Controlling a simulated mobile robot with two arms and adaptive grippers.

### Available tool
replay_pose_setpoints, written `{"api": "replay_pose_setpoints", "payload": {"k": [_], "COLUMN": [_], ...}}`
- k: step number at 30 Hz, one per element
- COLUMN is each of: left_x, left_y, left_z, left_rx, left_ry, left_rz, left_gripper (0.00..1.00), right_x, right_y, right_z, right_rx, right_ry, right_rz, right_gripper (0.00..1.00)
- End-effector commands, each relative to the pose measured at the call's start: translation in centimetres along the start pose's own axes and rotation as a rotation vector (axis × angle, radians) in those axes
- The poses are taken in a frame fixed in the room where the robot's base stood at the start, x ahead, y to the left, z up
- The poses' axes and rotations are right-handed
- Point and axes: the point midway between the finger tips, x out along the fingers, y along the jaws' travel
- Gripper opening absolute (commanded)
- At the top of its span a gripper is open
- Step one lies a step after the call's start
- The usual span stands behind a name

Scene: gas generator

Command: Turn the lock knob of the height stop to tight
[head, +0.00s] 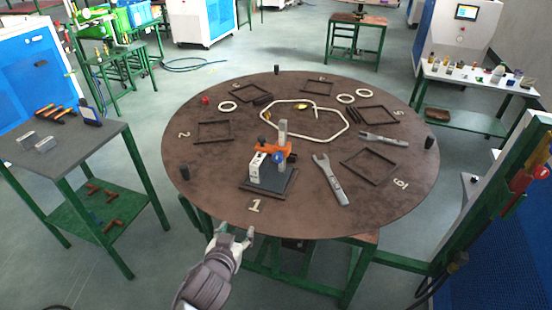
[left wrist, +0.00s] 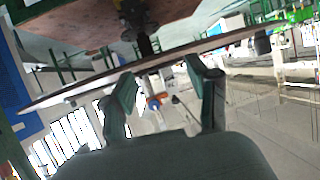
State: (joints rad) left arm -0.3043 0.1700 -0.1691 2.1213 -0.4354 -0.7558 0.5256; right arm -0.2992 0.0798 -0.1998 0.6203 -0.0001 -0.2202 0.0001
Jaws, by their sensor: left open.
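The height stop is a small fixture with a white block, a grey upright and an orange arm (head: 268,149). It stands on a dark base plate (head: 263,187) near the front of the round brown table. A blue round knob (head: 279,158) shows on its front side; its setting cannot be read. My left gripper (head: 237,231) is open and empty at the table's front edge, below and left of the fixture and apart from it. Its two fingers (left wrist: 160,72) are spread in the left wrist view, with a small orange and blue shape far beyond them. My right gripper is out of view.
The round table (head: 220,175) also carries a fork-shaped wrench (head: 331,181), another wrench (head: 384,139), dark square frames, pale rings and a bent pale tube (head: 340,122). A side table (head: 60,155) stands at left. A green post rises at right.

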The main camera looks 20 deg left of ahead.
Motion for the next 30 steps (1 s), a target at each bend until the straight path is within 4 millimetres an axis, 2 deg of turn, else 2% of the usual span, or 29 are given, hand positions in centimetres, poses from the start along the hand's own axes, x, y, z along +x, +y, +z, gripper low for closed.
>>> {"api": "replay_pose_setpoints", "payload": {"k": [1, 3, 6, 9, 14, 17, 30], "left_x": [0.8, 1.6, 2.5, 2.8, 3.4, 4.6, 12.6], "left_y": [0.4, 1.1, 2.3, 3.4, 4.1, 4.3, 5.9], "left_z": [-1.9, -4.4, -7.4, -9.1, -10.2, -10.8, -14.5], "left_rx": [-0.007, -0.018, -0.023, -0.022, -0.022, -0.021, -0.023], "left_ry": [0.079, 0.189, 0.322, 0.402, 0.436, 0.435, 0.433], "left_rz": [0.013, 0.043, 0.103, 0.156, 0.185, 0.183, 0.183], "left_gripper": [0.6, 0.6, 0.6, 0.6, 0.6, 0.6, 0.6], "right_x": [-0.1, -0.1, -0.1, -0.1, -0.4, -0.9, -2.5], "right_y": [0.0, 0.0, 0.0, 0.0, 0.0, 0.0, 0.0], "right_z": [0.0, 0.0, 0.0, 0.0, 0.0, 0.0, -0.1], "right_rx": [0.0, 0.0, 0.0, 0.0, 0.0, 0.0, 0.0], "right_ry": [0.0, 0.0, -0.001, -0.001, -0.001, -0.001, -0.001], "right_rz": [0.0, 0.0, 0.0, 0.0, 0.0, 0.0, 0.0], "right_gripper": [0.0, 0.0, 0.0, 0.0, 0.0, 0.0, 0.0]}}
